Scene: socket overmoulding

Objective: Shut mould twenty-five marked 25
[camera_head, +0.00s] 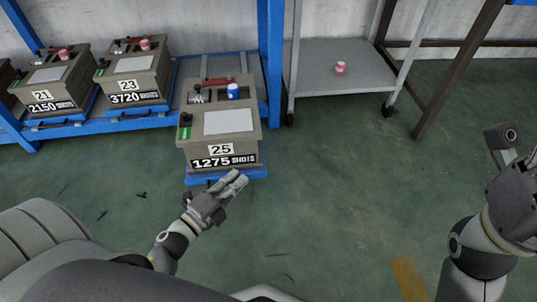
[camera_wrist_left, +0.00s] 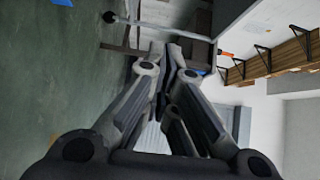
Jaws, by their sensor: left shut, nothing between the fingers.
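Mould 25 (camera_head: 216,158) is a grey-brown box marked "25" and "1275 SHOTS" in the head view. It has a pale plate, a red handle and a blue cap on top. It stands on a blue tray (camera_head: 226,176) that juts forward of the rack. I cannot tell from here whether a lid is ajar. My left gripper (camera_head: 239,177) is shut and empty, just in front of the mould's lower front; contact is unclear. The left wrist view shows its fingers together (camera_wrist_left: 178,52). My right arm is at the right edge; its gripper (camera_head: 503,136) shows too little to judge.
Mould 23 (camera_head: 137,84) and mould 21 (camera_head: 48,90) stand farther back on the blue rack (camera_head: 270,60) at the left. A grey wheeled trolley (camera_head: 330,80) with a small pink cap (camera_head: 340,68) stands at the back. The green floor at centre right is clear.

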